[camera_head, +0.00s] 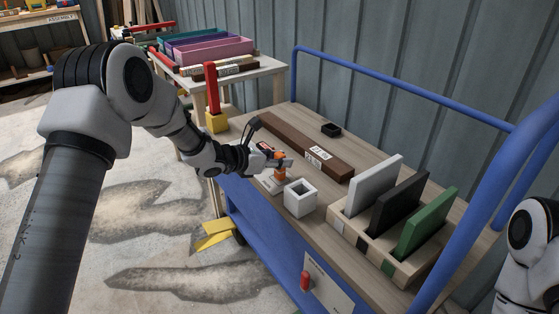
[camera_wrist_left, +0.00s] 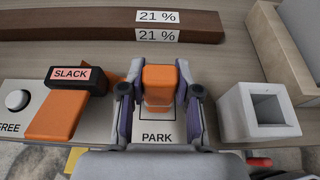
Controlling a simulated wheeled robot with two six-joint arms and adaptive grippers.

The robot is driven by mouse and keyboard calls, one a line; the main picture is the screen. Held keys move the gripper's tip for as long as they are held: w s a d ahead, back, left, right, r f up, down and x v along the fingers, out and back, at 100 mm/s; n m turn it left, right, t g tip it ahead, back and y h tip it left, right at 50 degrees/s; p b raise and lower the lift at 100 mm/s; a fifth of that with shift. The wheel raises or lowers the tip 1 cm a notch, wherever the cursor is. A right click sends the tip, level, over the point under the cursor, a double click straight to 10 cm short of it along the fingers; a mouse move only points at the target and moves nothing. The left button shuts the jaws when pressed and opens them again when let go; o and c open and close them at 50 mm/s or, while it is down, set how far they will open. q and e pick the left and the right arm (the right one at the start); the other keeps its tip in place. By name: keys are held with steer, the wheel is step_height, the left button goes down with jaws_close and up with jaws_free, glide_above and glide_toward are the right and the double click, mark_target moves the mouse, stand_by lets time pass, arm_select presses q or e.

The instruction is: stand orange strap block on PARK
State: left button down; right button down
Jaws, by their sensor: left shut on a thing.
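The orange strap block (camera_wrist_left: 160,84) is upright between the two fingers of my left gripper (camera_wrist_left: 160,104), which is shut on it. The block is over the outlined square of the white PARK plate (camera_wrist_left: 157,138) in the left wrist view. I cannot tell whether its base touches the plate. In the head view my left gripper (camera_head: 281,164) holds the orange block (camera_head: 280,174) above the cart top. My right gripper is out of view.
An orange piece (camera_wrist_left: 56,115) with a black SLACK tag (camera_wrist_left: 75,78) lies just left of the gripper. A white hollow block (camera_head: 300,198) stands to the right. A long brown beam (camera_head: 300,140) lies behind. A slotted wooden rack (camera_head: 385,240) holds white, black and green panels.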

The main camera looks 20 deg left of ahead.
arm_select(q)
steer(key=shift+f, duration=0.15)
steer(key=c, duration=0.8)
jaws_free()
